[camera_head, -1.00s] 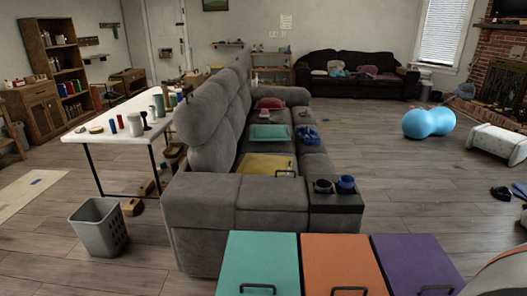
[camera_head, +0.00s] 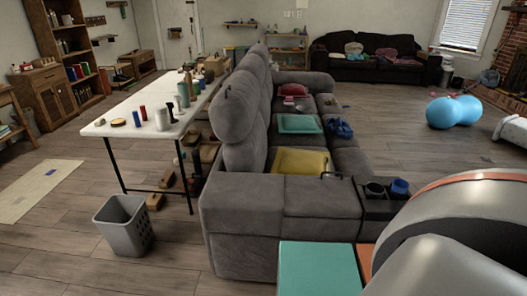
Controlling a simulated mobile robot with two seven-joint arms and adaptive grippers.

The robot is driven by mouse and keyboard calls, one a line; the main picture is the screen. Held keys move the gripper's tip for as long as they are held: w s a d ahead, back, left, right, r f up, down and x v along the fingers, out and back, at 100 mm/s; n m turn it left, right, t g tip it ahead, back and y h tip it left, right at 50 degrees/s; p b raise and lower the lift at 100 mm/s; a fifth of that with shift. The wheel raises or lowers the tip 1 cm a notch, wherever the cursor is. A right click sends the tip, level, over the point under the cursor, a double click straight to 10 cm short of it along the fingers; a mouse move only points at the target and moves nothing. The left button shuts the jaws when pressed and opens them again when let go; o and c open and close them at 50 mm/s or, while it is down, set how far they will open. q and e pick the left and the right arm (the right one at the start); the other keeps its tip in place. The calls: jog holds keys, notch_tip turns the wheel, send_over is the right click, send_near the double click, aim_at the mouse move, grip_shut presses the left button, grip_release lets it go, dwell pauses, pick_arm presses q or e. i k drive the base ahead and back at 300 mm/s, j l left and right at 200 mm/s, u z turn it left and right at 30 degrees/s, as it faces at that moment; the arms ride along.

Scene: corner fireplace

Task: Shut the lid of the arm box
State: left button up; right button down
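The sofa (camera_head: 268,205) stands in the middle, with its near arm facing me. A dark box-like console (camera_head: 376,208) is set into the right end of that arm. It holds a dark cup (camera_head: 374,191) and a blue cup (camera_head: 400,187). My arm's large grey and orange link covers its lower right side. I cannot tell from this view which part is the lid or how far it is open. Neither of my grippers is in view.
A teal panel (camera_head: 318,268) is in front of the sofa, beside a mostly hidden orange panel (camera_head: 365,262). A grey basket (camera_head: 124,224) and a white table (camera_head: 150,105) with bottles stand left.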

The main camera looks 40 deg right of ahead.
aim_at(322, 191)
jog(key=i+j+u, duration=0.15)
jog(key=i, duration=1.25)
jog(key=i+z, duration=0.25)
jog(key=z, duration=0.15)
jog(key=i+j+z, duration=0.15)
jog(key=z, duration=0.25)
jog(key=i+j+z, duration=0.2)
jog(key=z, duration=0.2)
jog(key=i+j, duration=0.05)
jog(key=i, duration=0.05)
